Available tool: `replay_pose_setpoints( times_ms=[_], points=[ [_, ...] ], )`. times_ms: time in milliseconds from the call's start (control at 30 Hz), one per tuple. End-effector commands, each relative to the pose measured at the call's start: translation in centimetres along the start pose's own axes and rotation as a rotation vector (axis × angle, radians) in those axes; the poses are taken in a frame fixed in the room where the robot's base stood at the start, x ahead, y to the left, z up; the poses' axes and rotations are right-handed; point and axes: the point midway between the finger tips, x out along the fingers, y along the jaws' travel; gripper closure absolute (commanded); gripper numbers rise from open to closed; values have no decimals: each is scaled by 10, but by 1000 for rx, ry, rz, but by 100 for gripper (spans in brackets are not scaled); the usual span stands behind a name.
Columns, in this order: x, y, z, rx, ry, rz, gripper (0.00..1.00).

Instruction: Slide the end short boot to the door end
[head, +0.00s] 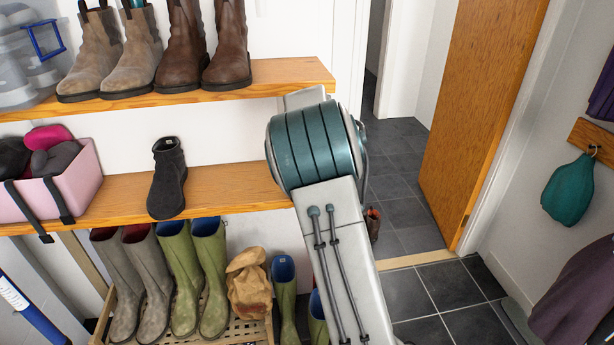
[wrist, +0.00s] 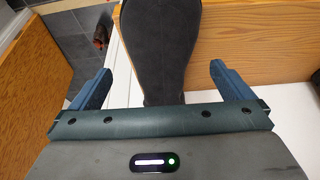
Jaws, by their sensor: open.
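In the head view a dark grey short boot (head: 167,178) stands upright on the middle wooden shelf (head: 232,187), toe towards me. My arm covers the right end of that shelf and my gripper is hidden there. In the wrist view my gripper (wrist: 159,72) is open, with one blue finger on each side. A smooth dark grey boot shape (wrist: 160,45) lies ahead of and between the fingers, with gaps on both sides. I cannot tell whether it is the same boot as in the head view.
Brown boots (head: 180,45) stand on the upper shelf. A pink bin (head: 60,185) is at the middle shelf's left. Tall wellies (head: 190,275) and a paper bag (head: 249,283) stand below. The wooden door (head: 482,115) is open at right. Shelf right of the visible boot looks clear up to my arm.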

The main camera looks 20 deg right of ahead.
Motion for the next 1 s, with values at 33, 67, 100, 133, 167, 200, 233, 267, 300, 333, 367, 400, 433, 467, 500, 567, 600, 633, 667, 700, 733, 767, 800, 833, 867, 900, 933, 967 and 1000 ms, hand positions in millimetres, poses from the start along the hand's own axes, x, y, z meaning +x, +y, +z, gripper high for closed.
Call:
replay_pose_setpoints(
  times_ms=[33, 67, 100, 133, 167, 200, 233, 267, 300, 333, 367, 400, 433, 467, 500, 567, 600, 633, 667, 700, 733, 767, 800, 833, 867, 900, 933, 967, 1000],
  points=[
    [-11, -1, 0, -2, 3, -2, 0],
    [-17, -1, -1, -2, 4, -2, 0],
    [-24, -1, 0, -1, 2, -1, 0],
    [-28, -1, 0, -1, 2, -1, 0],
    [-32, -1, 0, -1, 2, -1, 0],
    [-37, -1, 0, -1, 1, -1, 0],
    [-40, -1, 0, -2, 1, -1, 0],
    [-43, 0, 0, -2, 0, -1, 0],
    [-45, 0, 0, -2, 0, 0, 0],
    [-47, 0, 0, -1, 0, 0, 0],
    [-48, 0, 0, -1, 0, 0, 0],
    [-49, 0, 0, -1, -1, 0, 0],
    [-49, 0, 0, -1, -1, 0, 0],
    [-49, 0, 0, -1, -1, 0, 0],
    [-49, 0, 0, -1, -1, 0, 0],
    [-49, 0, 0, -1, -1, 0, 0],
    [-49, 0, 0, -1, -1, 0, 0],
    [-49, 0, 0, -1, -1, 0, 0],
    [-49, 0, 0, -1, -1, 0, 0],
    [-49, 0, 0, -1, -1, 0, 0],
    [-49, 0, 0, -1, -1, 0, 0],
    [-49, 0, 0, -1, -1, 0, 0],
    [-49, 0, 0, -1, -1, 0, 0],
    [-52, 1, 3, 4, -3, -4, 0],
    [-56, 1, 8, 10, -6, -11, 0],
    [-62, 2, 16, 17, -12, -21, 0],
    [-67, 3, 22, 22, -17, -30, 0],
    [-73, 3, 31, 28, -23, -39, 0],
    [-81, 2, 43, 35, -32, -54, 0]
  ],
)
